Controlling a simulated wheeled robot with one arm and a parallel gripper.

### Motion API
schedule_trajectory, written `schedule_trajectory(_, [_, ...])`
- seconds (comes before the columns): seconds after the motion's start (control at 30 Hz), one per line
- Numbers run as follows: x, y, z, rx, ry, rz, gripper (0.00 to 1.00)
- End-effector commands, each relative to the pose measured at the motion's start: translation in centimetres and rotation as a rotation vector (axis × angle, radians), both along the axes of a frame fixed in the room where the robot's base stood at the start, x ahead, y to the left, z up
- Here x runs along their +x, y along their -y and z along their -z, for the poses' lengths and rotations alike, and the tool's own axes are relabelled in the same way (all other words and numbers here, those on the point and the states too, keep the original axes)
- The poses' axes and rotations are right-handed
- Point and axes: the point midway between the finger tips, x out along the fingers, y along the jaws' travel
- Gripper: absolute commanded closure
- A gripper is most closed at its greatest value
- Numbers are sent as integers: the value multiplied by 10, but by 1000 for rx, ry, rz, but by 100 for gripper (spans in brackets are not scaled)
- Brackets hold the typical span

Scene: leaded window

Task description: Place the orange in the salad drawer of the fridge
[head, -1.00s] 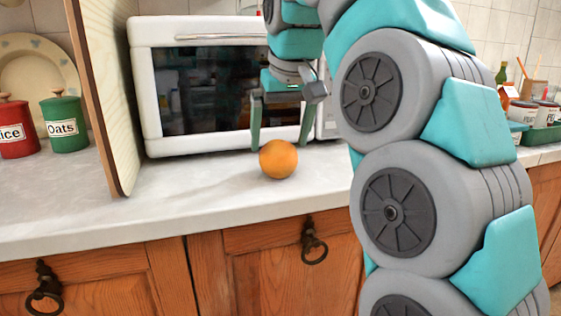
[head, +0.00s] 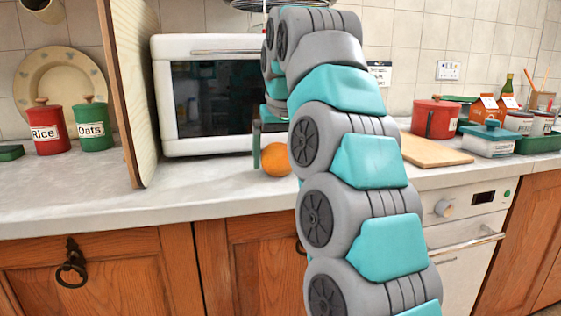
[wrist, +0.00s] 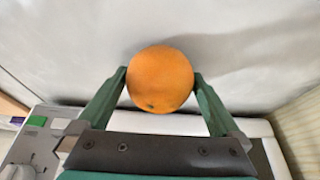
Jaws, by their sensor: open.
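The orange (head: 276,160) rests on the pale worktop in front of the microwave, partly hidden by my arm in the head view. In the wrist view the orange (wrist: 161,79) lies between the tips of my gripper's two green fingers. My gripper (wrist: 160,84) is open, with a finger close on each side of the orange; I cannot tell whether they touch it. In the head view only one finger of my gripper (head: 257,145) shows clearly beside the orange. No fridge or salad drawer is in view.
A white microwave (head: 212,95) stands behind the orange. A tall wooden board (head: 130,90) stands upright to its left, with rice (head: 48,128) and oats (head: 92,128) canisters beyond. A chopping board (head: 433,151), red pot (head: 436,118) and lidded dish (head: 490,140) are to the right.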

Motion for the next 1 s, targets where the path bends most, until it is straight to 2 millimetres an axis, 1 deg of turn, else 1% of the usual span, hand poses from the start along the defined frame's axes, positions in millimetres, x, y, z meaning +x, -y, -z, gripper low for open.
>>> schedule_trajectory(0.07, [0,0,0,0,0,0,1])
schedule_trajectory(0.8, [0,0,-1,1,2,1,84])
schedule_trajectory(0.83, [0,0,-1,1,2,1,87])
schedule_trajectory(1.0, [-1,1,-1,1,2,1,87])
